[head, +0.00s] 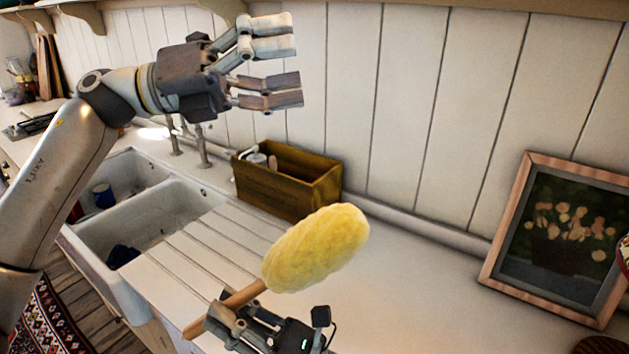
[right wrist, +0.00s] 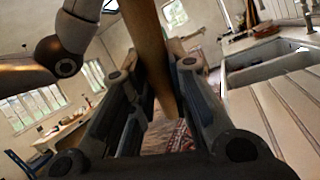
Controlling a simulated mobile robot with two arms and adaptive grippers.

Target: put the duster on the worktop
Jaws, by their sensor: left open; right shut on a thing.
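The duster (head: 316,248) has a fluffy yellow head and a wooden handle. My right gripper (head: 235,312) is shut on the handle, low in the head view, with the yellow head tilted up to the right over the worktop (head: 430,290). In the right wrist view the wooden handle (right wrist: 151,50) runs between the fingers of my right gripper (right wrist: 155,90). The yellow head does not show there. My left gripper (head: 290,68) is open and empty, high in front of the panelled wall.
A wooden box (head: 290,190) with items in it stands at the wall behind the duster. A double sink (head: 185,210) lies to the left. A framed flower picture (head: 490,240) leans at the right. The worktop between box and picture is clear.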

